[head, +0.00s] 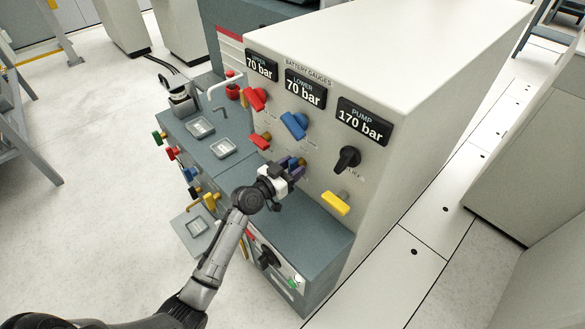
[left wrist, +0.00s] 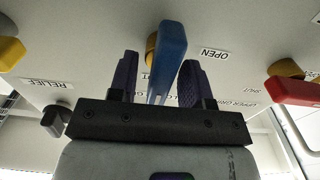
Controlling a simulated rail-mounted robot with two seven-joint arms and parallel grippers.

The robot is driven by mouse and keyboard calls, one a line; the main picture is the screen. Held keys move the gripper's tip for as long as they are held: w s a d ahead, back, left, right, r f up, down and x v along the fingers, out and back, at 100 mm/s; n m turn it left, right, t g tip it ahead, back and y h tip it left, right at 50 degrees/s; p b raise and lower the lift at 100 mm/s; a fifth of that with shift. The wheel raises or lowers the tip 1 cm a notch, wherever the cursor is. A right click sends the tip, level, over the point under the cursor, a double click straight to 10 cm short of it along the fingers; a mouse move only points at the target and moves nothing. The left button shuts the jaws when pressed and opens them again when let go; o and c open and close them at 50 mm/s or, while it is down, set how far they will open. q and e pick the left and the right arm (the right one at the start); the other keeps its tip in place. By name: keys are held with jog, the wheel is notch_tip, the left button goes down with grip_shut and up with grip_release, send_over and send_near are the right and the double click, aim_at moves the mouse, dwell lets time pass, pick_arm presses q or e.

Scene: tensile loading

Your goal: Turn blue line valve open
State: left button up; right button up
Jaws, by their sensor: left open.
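The blue valve handle (left wrist: 170,60) in the lower row of the panel stands between the two dark fingers of my left gripper (left wrist: 158,78) in the left wrist view. There is a gap on each side, and neither finger visibly presses on it. The handle sits on a brass-coloured stem. An OPEN label (left wrist: 214,54) is to its right; another label behind it is partly hidden. In the head view my left gripper (head: 293,167) is at the panel face and mostly covers this handle. My right gripper is out of view.
Beside it are a red handle (head: 260,142) and a yellow handle (head: 335,203). Above are another red handle (head: 256,99), another blue handle (head: 294,125) and a black knob (head: 347,159). Gauges read 70, 70 and 170 bar (head: 364,121). A grey ledge (head: 312,228) lies below.

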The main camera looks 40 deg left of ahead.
pick_arm(q)
jog(key=shift+c, duration=0.4)
grip_shut()
